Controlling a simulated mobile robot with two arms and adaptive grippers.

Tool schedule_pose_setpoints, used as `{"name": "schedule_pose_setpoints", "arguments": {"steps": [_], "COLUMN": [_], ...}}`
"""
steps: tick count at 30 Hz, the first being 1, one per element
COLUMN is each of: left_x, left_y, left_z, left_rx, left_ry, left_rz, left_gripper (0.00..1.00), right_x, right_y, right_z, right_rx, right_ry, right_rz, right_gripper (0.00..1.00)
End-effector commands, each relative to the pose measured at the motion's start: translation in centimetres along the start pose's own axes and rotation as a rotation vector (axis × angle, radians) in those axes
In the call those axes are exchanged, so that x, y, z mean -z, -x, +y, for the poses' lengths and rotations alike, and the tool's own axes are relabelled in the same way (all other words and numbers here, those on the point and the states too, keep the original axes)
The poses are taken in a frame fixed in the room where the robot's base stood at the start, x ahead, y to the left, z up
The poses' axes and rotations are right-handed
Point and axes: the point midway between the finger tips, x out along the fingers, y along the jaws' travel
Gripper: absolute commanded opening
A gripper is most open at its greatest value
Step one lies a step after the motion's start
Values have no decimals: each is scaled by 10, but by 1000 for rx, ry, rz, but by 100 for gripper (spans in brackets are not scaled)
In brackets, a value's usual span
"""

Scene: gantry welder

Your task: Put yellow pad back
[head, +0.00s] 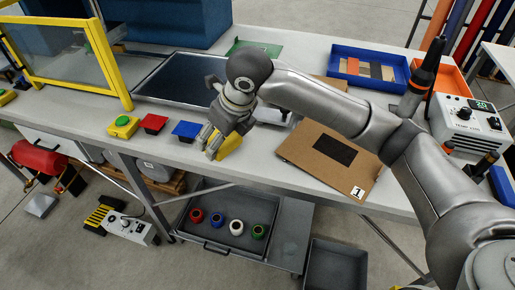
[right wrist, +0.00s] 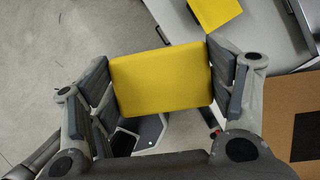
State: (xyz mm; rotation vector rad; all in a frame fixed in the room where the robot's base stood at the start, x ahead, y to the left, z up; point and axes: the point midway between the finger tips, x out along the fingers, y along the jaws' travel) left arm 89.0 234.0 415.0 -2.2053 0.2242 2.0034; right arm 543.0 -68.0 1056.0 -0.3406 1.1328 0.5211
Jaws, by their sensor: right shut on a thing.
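The yellow pad (right wrist: 160,82) is a thick rectangular block, held between the two fingers of my right gripper (right wrist: 160,85) in the right wrist view. Bare floor shows behind it, so it is near or past the table's front edge. A second, flat yellow piece (right wrist: 215,10) lies on the table beyond it. In the head view my right gripper (head: 212,148) is low at the front edge, and a yellow patch (head: 230,146) shows beside its fingers. I cannot tell there which yellow piece this is. My left gripper is not in view.
A blue pad (head: 186,130), a red pad (head: 152,123) and a yellow button box (head: 123,126) stand left of the gripper. A brown board (head: 300,150) with a black rectangle lies to the right. A dark tray (head: 175,80) is behind. An open drawer (head: 210,240) with coloured rings is below.

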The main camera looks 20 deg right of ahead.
Motion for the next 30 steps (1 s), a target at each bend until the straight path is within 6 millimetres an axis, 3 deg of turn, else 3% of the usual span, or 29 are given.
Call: {"name": "schedule_pose_setpoints", "arguments": {"steps": [6,13,23,30], "left_x": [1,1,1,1], "left_y": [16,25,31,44], "left_z": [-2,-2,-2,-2], "left_rx": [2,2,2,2], "left_ry": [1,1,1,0], "left_rz": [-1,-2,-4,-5], "left_gripper": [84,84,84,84], "right_x": [16,34,48,58], "right_y": [-18,-52,-77,-102], "right_z": [-58,-94,-117,-115], "right_rx": [4,2,2,2], "right_ry": [-10,-6,-6,-3], "right_rz": [5,4,5,1], "right_gripper": [59,59,59,59]}}
